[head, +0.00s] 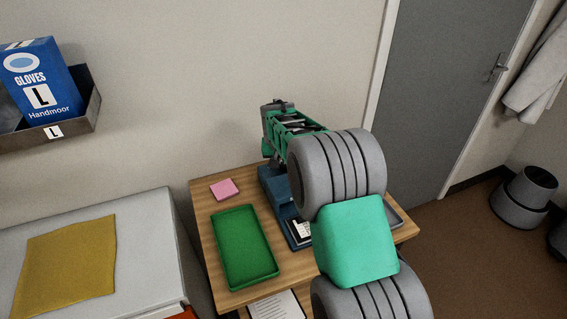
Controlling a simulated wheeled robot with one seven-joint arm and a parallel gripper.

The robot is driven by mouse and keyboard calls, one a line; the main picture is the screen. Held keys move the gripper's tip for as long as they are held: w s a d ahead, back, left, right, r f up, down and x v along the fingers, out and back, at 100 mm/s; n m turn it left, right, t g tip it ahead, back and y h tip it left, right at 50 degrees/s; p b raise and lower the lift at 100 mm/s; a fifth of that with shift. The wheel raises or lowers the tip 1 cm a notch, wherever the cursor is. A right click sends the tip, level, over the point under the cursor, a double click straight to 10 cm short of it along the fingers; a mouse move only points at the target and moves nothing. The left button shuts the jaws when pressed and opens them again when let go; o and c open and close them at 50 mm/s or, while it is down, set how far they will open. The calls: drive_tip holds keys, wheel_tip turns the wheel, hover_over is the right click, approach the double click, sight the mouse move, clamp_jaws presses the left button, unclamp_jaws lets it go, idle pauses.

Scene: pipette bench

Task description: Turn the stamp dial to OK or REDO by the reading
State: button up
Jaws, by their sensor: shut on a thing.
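My gripper (277,140) is at the back of the small wooden table, above and behind a blue device (270,184). My own arm covers much of it, and its fingertips are hard to make out. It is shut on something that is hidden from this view. The blue device has a small white and black panel (300,231) near its front, too small to read. My arm hides its right side. I cannot make out the stamp dial, its OK or REDO marks, or a reading.
On the wooden table (205,205) are a green tray (245,247), empty, and a pink pad (224,189). A printed sheet (275,306) lies at the front. A white surface with a yellow cloth (66,268) stands left. A glove box (40,82) sits in a wall holder.

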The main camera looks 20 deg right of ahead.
clamp_jaws()
drive_tip(key=n+y+b, duration=0.1)
drive_tip(key=n, duration=0.2)
drive_tip(key=shift+d+n+t, duration=0.15)
drive_tip(key=shift+n+t, duration=0.15)
drive_tip(key=shift+n+y+b, duration=0.5)
drive_tip(key=shift+n+y, duration=0.5)
drive_tip(key=shift+n, duration=1)
drive_tip(key=o, duration=0.8)
unclamp_jaws()
drive_tip(key=shift+r, duration=0.15)
